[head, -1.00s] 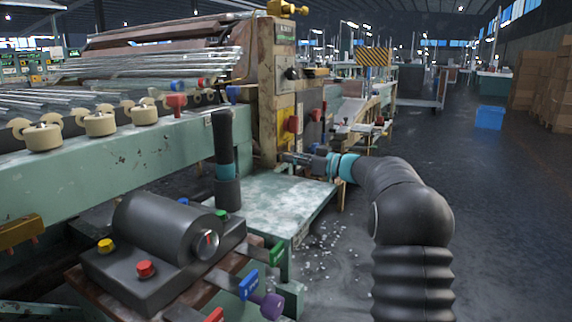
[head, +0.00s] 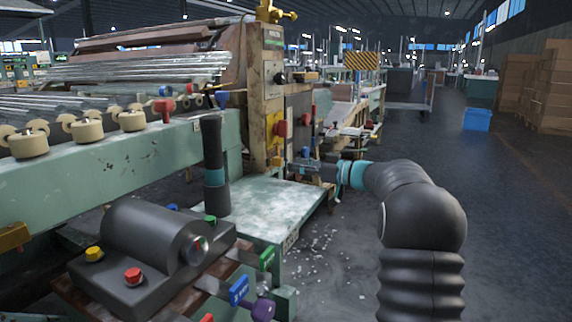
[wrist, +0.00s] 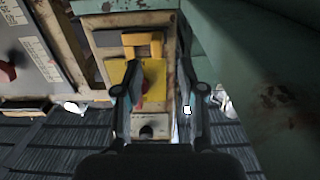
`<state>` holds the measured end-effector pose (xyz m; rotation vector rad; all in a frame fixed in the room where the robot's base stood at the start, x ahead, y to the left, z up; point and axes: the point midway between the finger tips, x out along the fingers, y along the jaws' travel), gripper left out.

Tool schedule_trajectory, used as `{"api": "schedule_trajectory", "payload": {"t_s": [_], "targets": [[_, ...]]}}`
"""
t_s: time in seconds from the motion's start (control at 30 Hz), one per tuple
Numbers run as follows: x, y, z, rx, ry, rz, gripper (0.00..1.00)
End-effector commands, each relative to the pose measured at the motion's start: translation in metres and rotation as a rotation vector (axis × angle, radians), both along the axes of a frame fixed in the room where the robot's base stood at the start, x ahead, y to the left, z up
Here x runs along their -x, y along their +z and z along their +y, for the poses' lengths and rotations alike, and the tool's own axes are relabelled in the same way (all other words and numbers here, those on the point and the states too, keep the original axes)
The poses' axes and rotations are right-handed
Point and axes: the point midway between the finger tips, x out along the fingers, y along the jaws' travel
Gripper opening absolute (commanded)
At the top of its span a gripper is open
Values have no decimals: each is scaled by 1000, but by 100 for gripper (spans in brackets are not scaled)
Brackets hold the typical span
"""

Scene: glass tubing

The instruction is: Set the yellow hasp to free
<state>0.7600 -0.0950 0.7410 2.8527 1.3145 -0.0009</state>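A yellow hasp (wrist: 142,47), a bracket-like piece, shows in the wrist view on the worn cream post, beside a yellow plate (wrist: 121,76). A red lever (wrist: 143,90) stands in front of that plate. In the wrist view my gripper (wrist: 160,90) is open, its two dark fingers apart on either side of the lever and plate, with nothing clearly held between them. In the head view my gripper (head: 303,167) reaches to the lower right side of the post (head: 262,110). The hasp is too small there to make out surely, and contact cannot be told.
A pale green table (head: 265,205) lies below my gripper. A dark upright cylinder (head: 213,165) stands on its left. A control box (head: 130,265) with coloured knobs is in front. Green machine beams border the wrist view.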

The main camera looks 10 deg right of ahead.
Motion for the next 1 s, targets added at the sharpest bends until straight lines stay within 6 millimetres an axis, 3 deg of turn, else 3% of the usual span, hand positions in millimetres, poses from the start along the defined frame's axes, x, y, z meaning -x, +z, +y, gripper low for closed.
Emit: {"api": "schedule_trajectory", "payload": {"t_s": [0.2, 0.4, 1.0], "targets": [[26, 0, -31, 0, -2, 0, 40], [38, 0, -44, 0, 0, 0, 40], [40, 0, -46, 0, 2, 0, 40]]}}
